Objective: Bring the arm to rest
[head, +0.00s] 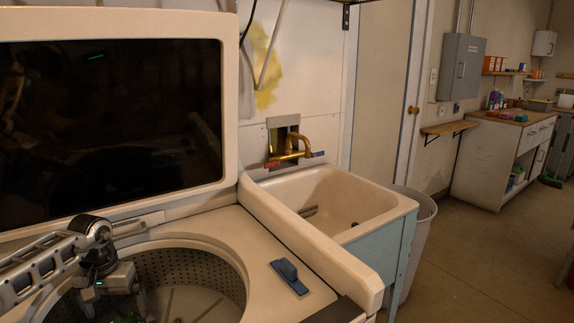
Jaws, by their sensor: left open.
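My left arm comes in from the left over a top-loading washer (222,232). My left gripper (115,308) points down into the washer's round open drum (215,268), near its left side. Its jaws are open. Part of a green thing (128,318) shows at the bottom edge by the fingers; I cannot tell what it is or whether the fingers touch it. My right gripper is not in view.
The washer's raised dark lid (110,120) stands behind my arm. A blue brush-like object (289,276) lies on the washer top. A utility sink (330,200) with a brass faucet (290,148) stands to the right, beside a grey bin (420,225).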

